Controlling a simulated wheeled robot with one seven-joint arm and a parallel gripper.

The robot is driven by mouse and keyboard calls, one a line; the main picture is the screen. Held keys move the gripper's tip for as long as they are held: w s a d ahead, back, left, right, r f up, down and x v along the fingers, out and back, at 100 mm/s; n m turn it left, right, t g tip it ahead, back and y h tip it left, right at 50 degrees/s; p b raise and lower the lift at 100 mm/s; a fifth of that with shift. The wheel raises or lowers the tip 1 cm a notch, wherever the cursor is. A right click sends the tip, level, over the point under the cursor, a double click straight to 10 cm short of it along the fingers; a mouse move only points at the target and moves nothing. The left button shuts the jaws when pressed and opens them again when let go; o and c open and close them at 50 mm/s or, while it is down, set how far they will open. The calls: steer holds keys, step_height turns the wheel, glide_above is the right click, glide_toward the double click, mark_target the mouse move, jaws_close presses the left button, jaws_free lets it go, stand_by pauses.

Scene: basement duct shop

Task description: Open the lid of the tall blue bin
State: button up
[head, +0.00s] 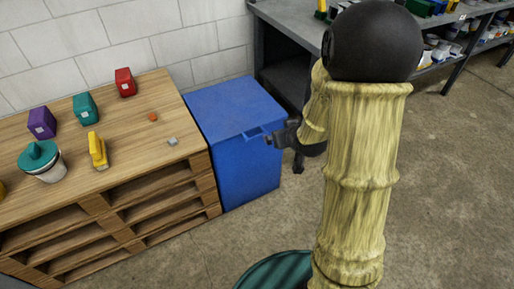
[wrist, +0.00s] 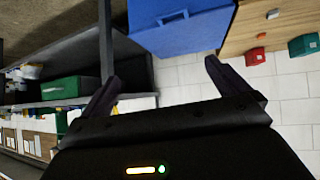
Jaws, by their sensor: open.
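The tall blue bin (head: 247,170) stands on the floor beside the wooden bench in the head view. Its flat blue lid (head: 232,105) is down, with a small handle (head: 254,134) at the front edge. My gripper (head: 276,140) is just right of that handle; whether it touches cannot be told. In the wrist view the bin (wrist: 190,32) is beyond the fingers at the top, with the handle (wrist: 172,17) near the top edge. My gripper (wrist: 160,75) is open there, with nothing between the fingers. My arm covers the floor right of the bin in the head view.
The pallet-wood bench (head: 120,200) adjoins the bin's left side and carries several small coloured items and a teal-lidded tub (head: 40,160). A grey metal shelf (head: 285,75) stands behind and right of the bin.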

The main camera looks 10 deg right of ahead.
mark_target(258, 137)
steer(key=w+f+n+t+y+b, duration=0.1)
steer(key=w+f+t+y+b, duration=0.1)
steer(key=f+b, duration=0.8)
steer(key=w+f+n+t+y+b, duration=0.1)
steer(key=w+f+t+y+b, duration=0.2)
steer(key=f+b, duration=0.8)
step_height(258, 137, down, 2)
steer(key=shift+w+d+f+t+b, duration=0.25)
steer(key=shift+w+d+t, duration=0.3)
steer(key=shift+t, duration=0.55)
steer(key=shift+w+a, duration=0.1)
steer(key=shift+w, duration=0.1)
steer(key=b+x, duration=0.4)
steer(key=x, duration=1.3)
steer(key=shift+w+a, duration=0.1)
steer(key=shift+a, duration=0.05)
